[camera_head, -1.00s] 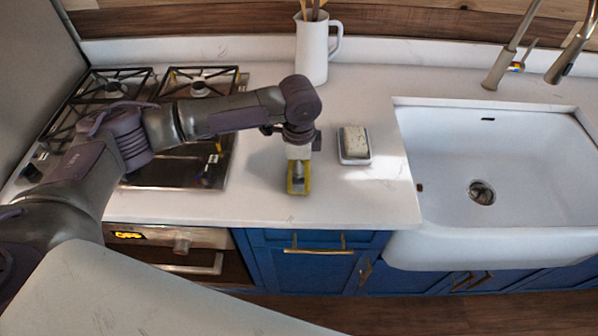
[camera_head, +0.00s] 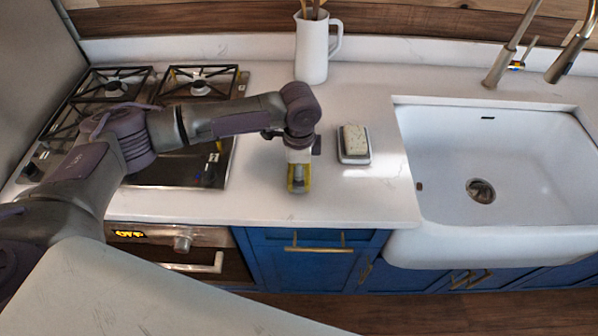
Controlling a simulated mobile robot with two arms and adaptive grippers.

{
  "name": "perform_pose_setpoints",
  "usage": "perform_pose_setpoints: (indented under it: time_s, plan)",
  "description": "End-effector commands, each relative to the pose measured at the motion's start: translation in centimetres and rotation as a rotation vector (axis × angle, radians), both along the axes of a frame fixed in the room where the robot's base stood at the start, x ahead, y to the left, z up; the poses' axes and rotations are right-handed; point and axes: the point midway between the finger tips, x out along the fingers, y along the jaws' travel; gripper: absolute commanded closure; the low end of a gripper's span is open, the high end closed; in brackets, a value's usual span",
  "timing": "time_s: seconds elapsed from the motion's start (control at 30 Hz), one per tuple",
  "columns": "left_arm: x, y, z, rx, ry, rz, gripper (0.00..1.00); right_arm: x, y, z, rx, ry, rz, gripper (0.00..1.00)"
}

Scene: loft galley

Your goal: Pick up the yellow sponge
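The yellow sponge (camera_head: 306,184) is on the white counter near its front edge, mostly covered by my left gripper (camera_head: 298,187). Yellow shows along the sides of the gripper's tip. The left gripper points down over the sponge from above. Its fingers are small and overlap the sponge, so I cannot tell whether they are open or shut on it. My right gripper does not show.
A soap dish (camera_head: 354,160) with a pale bar (camera_head: 355,139) stands right of the gripper. The white sink (camera_head: 500,150) is farther right, the gas stove (camera_head: 150,110) left. A white pitcher (camera_head: 312,50) with utensils stands behind.

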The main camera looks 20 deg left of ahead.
Motion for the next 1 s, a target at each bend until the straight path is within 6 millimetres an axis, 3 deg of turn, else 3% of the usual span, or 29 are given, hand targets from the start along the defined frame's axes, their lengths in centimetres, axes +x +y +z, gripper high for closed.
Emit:
perform_pose_setpoints:
  time_s: [0.27,0.7,1.0]
  plan:
    - [0.1,0.0,3.4,-0.003,-0.005,-0.001,0.33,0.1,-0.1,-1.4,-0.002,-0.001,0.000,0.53]
    - [4.7,-8.1,9.0,-0.002,-0.002,-0.001,0.33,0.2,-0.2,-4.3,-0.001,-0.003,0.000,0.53]
    - [5.8,-10.1,10.6,-0.001,0.000,0.000,0.33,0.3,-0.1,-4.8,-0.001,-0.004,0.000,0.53]
